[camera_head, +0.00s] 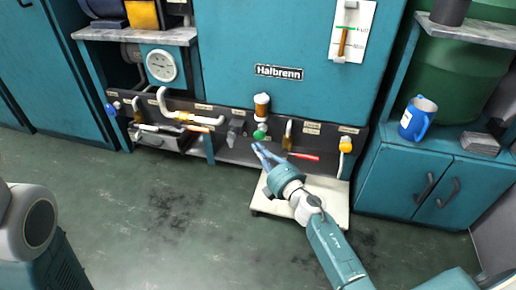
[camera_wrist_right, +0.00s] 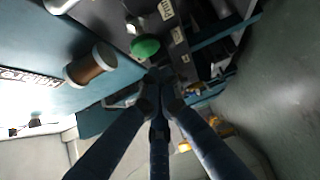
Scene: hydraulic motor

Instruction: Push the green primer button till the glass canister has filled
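The green primer button (camera_head: 259,135) is on the dark panel below the blue Halbrenn cabinet. It shows as a green dome in the right wrist view (camera_wrist_right: 145,47). The small glass canister (camera_head: 262,104) with pale end caps is just above it. Amber-brown colour shows through most of its glass, also in the right wrist view (camera_wrist_right: 92,66); the exact level is hard to read. My right gripper (camera_head: 261,150) points at the panel, its tips just below the button and seemingly apart from it. Its fingers (camera_wrist_right: 160,78) meet at the tips, holding nothing visible. My left gripper is out of view.
A red-handled tool (camera_head: 303,156) lies on the ledge right of the gripper. A white pipe with a yellow fitting (camera_head: 184,116) and a gauge (camera_head: 161,65) are left. A blue jug (camera_head: 418,118) stands on the right cabinet. A low white platform (camera_head: 330,204) is under my arm.

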